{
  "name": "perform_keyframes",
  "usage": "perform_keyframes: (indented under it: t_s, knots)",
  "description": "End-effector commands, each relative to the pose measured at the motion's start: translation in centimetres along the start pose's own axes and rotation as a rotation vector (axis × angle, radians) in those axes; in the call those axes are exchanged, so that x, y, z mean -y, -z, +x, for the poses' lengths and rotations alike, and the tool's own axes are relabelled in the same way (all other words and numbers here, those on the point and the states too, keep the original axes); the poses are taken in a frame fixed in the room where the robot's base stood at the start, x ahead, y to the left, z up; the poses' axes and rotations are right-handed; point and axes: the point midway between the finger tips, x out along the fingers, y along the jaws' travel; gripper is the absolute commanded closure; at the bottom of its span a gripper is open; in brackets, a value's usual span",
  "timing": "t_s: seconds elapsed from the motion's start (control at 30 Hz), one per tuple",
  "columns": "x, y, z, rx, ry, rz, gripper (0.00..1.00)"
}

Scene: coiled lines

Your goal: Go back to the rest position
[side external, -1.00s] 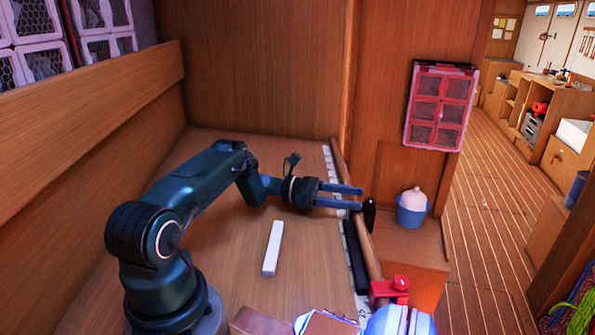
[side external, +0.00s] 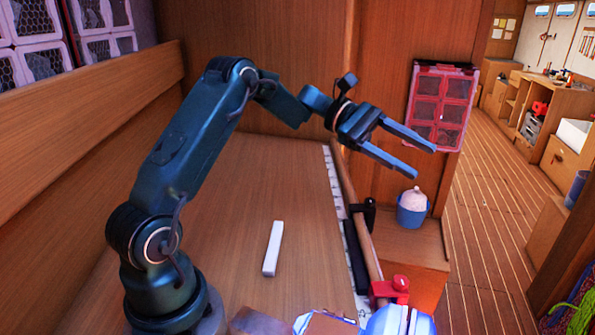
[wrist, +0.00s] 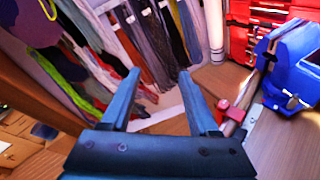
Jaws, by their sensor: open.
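My gripper (side external: 425,161) is open and empty, raised in the air above the right side of the workbench (side external: 225,215). Its two fingers point right and slightly down, in front of the pink-framed wall cabinet in the side view. In the wrist view my gripper (wrist: 165,95) shows its fingers spread with nothing between them.
A white bar (side external: 272,248) lies on the bench. A dark clamp (side external: 370,215) and a red clamp (side external: 392,290) sit along the right edge. A blue bucket (side external: 411,212) stands beyond it. The wrist view shows a blue vise (wrist: 290,62) and hanging lines (wrist: 140,40).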

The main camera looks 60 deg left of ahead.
Motion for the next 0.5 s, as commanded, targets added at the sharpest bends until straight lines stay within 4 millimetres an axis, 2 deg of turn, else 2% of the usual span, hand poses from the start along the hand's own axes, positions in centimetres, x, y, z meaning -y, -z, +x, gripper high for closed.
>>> perform_keyframes:
  t_s: [0.03,0.2,0.4,0.5]
  knots:
    - [0.8,-2.1,0.8,-0.025,0.051,0.064,0.39]
    - [4.7,-7.0,2.5,-0.126,0.214,0.267,0.39]
    - [10.3,-10.8,2.9,-0.257,0.390,0.529,0.39]
    - [13.2,-11.8,2.4,-0.328,0.471,0.671,0.39]
